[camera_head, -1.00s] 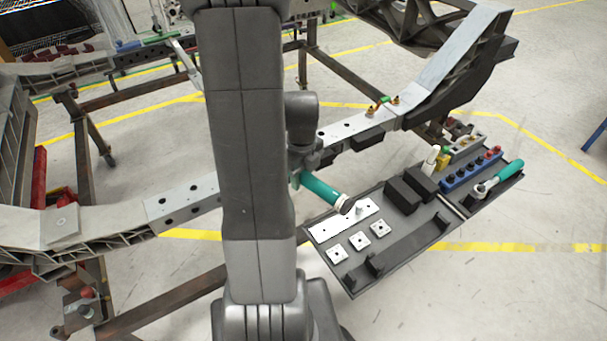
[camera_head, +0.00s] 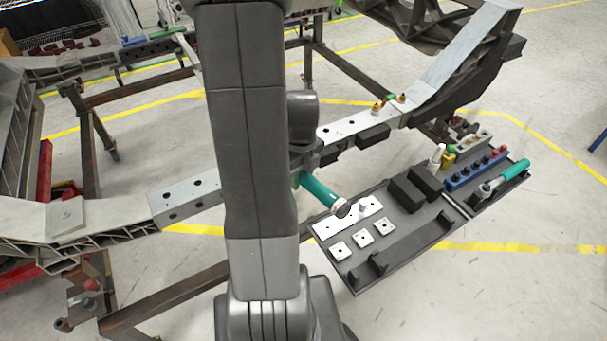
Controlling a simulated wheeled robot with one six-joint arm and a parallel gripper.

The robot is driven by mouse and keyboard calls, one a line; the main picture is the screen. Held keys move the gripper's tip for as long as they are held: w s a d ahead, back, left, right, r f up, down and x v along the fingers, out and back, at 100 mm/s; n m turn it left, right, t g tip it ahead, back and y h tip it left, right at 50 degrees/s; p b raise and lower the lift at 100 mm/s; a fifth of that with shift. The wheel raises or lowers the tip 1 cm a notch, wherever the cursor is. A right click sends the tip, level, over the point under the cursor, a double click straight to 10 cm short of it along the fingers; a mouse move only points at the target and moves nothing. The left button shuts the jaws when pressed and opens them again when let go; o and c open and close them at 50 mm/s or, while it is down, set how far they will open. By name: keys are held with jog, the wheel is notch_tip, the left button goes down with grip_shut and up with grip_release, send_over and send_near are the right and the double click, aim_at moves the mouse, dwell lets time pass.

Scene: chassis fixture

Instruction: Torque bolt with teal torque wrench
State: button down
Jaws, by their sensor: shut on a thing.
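A teal-handled tool, taken as the torque wrench (camera_head: 318,189), sticks out to the lower right from my gripper (camera_head: 299,177), which is mostly hidden behind my arm. My gripper is shut on it. The handle's outer end has a dark and pale cap and appears in front of the white plate's edge in this view; its head is hidden. Brass-coloured bolts or fittings (camera_head: 376,108) stand on the light chassis rail (camera_head: 345,129) to the upper right of my gripper. Which bolt the task means, I cannot tell.
A dark tray (camera_head: 408,234) at the right holds a white plate (camera_head: 330,228), small square plates (camera_head: 362,237) and black blocks (camera_head: 407,197). Beside it are a blue socket rack (camera_head: 463,180) and another teal-handled ratchet (camera_head: 513,171). The chassis frame spans left and right.

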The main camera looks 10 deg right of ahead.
jog(key=shift+s+a, duration=0.2)
jog(key=shift+a, duration=0.15)
jog(key=shift+s+a+m, duration=0.1)
jog(key=shift+a+m, duration=0.1)
jog(key=shift+m, duration=0.2)
jog(key=shift+r+p, duration=0.9)
jog(key=shift+r, duration=0.3)
dwell(0.5)
jog(key=shift+r+p, duration=1.95)
jog(key=shift+r, duration=0.4)
